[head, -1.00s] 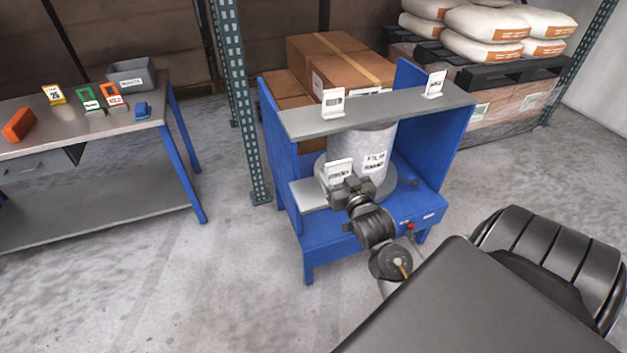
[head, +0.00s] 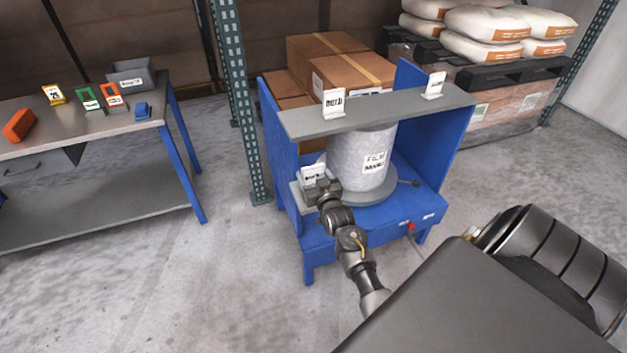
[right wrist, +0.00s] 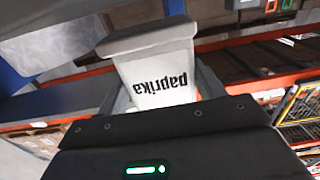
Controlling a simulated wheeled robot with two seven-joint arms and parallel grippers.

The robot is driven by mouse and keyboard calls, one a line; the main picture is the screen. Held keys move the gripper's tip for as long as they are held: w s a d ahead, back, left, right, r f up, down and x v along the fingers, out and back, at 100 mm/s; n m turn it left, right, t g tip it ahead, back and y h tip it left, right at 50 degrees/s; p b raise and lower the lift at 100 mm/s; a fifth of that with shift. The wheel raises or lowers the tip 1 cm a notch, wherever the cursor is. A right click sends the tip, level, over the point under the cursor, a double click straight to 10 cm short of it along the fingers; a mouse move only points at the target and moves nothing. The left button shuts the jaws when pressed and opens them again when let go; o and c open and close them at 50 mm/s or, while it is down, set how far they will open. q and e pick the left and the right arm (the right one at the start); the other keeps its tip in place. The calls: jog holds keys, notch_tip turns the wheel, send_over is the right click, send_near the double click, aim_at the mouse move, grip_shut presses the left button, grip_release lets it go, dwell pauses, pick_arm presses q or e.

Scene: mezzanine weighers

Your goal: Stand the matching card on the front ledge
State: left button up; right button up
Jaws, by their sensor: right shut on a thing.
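A white card (head: 313,173) is held by my right gripper (head: 322,187) at the front left of the blue stand. In the right wrist view the card (right wrist: 150,70) reads "paprika" upside down, between the fingers. The grey front ledge (head: 299,196) lies right under the card; I cannot tell whether the card touches it. The gripper hides part of the ledge. A grey drum (head: 352,157) stands behind, with a white label (head: 375,163) whose writing is too small to read surely. My left gripper is not in view.
Two other white cards, the left one (head: 334,103) and the right one (head: 434,85), stand on the grey upper shelf (head: 385,112). A bench (head: 60,128) at left carries small coloured frames and a grey bin (head: 131,77). The floor between is clear.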

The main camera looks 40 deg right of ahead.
jog(key=shift+f, duration=0.9)
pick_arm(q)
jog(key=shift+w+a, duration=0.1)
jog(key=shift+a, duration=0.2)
pick_arm(e)
jog(key=shift+f, duration=0.15)
jog(key=o, duration=1)
jog(key=shift+c, duration=0.2)
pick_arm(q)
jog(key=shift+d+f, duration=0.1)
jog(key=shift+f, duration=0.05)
